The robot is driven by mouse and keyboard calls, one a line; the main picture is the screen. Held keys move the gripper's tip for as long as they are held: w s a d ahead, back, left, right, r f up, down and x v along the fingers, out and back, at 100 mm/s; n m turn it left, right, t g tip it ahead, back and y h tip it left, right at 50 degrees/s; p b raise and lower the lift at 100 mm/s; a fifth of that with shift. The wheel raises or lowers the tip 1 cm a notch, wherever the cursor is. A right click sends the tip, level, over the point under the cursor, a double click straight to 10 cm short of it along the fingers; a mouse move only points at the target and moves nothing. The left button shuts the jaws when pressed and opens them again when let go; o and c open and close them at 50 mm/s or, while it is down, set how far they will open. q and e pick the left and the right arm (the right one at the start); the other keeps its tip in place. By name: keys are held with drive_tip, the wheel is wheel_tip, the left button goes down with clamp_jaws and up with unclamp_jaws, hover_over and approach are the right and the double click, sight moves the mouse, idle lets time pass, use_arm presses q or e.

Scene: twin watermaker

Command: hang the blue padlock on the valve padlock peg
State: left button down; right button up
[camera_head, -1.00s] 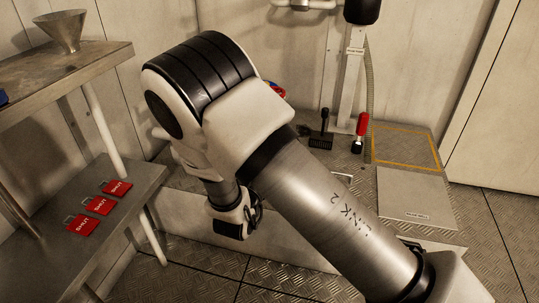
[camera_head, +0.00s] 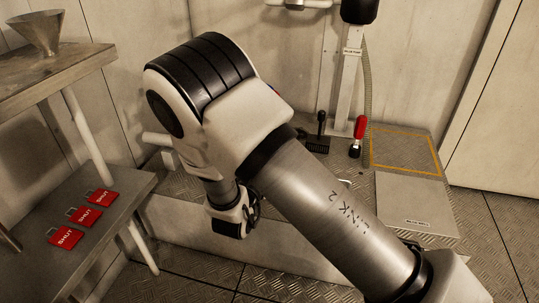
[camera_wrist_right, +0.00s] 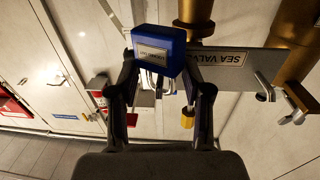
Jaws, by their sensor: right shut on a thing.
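In the right wrist view my right gripper (camera_wrist_right: 160,78) is shut on the blue padlock (camera_wrist_right: 158,50), which has a pale label on its face. Its metal shackle shows partly between the fingers. Behind it is a grey plate reading "SEA VALV…" (camera_wrist_right: 228,59), its last letters cut off. A short metal peg (camera_wrist_right: 264,88) sticks out by the plate, right of the padlock and apart from it. I cannot tell whether this is the padlock peg. In the head view my right arm crosses the middle, and its fingertips and the padlock are hidden. My left gripper is not in view.
Brass pipework (camera_wrist_right: 195,15) stands close around the plate. A red-handled lever (camera_head: 359,130) stands beyond my arm.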

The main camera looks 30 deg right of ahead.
idle(0.4)
drive_tip(key=o, duration=1.5)
drive_tip(key=shift+d+f, duration=0.1)
drive_tip(key=shift+d, duration=0.05)
